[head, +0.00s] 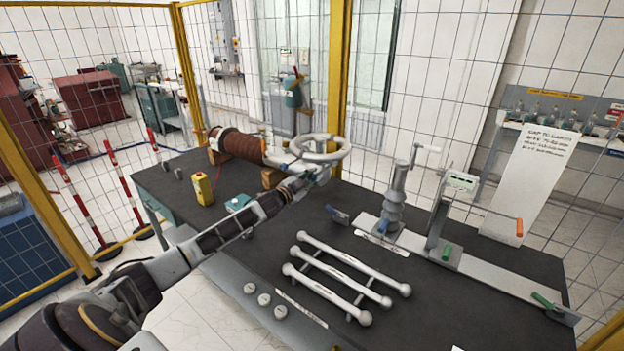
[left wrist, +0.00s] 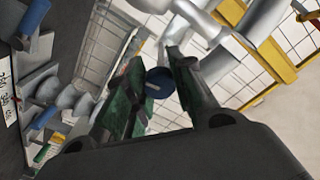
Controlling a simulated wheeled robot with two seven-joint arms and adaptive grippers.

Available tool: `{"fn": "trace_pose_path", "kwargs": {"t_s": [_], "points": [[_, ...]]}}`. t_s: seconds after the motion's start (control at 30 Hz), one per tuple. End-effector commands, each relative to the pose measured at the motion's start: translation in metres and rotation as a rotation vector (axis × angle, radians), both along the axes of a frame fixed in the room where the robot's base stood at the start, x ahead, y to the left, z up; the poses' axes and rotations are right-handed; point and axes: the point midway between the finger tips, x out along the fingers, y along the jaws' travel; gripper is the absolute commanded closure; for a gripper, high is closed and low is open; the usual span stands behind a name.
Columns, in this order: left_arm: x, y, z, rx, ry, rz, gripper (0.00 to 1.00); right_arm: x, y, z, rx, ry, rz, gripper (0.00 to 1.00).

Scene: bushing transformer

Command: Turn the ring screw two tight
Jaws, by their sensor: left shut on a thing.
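A brown ribbed bushing (head: 240,145) lies on its side on wooden supports at the back of the dark table. A pale metal ring (head: 338,156) is at its right end. My left gripper (head: 318,176) reaches the near lower side of the ring. In the left wrist view, a round dark-blue screw head (left wrist: 158,83) with a light slot mark sits between the two fingers of my left gripper (left wrist: 155,72), which are closed on it. Silver ring tubing (left wrist: 200,22) shows just beyond the fingertips. The screw itself is hidden in the head view. My right gripper is not in view.
Three white rods (head: 340,262) lie on the table's front. A grey post stand (head: 393,205) and a crank device (head: 445,215) stand on the right. A yellow box (head: 200,188) stands left of my gripper. Yellow-framed mesh fencing (head: 338,70) rises behind the table.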

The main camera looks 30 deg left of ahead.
Motion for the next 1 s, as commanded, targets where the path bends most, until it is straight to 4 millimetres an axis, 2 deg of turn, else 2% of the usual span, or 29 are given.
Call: {"fn": "trace_pose_path", "kwargs": {"t_s": [0.17,0.2,0.37,1.0], "points": [[-0.0003,-0.0005,-0.0019,-0.001,0.003,0.0,1.0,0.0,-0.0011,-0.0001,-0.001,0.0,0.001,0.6],[-0.0003,-0.0005,-0.0019,-0.001,0.003,0.0,0.72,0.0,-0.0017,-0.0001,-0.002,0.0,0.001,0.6],[-0.0001,-0.0003,-0.0012,-0.001,0.002,0.0,0.52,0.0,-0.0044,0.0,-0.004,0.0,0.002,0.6],[-0.007,0.0007,-0.001,-0.002,0.001,-0.001,0.52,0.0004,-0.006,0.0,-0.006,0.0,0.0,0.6]]}}
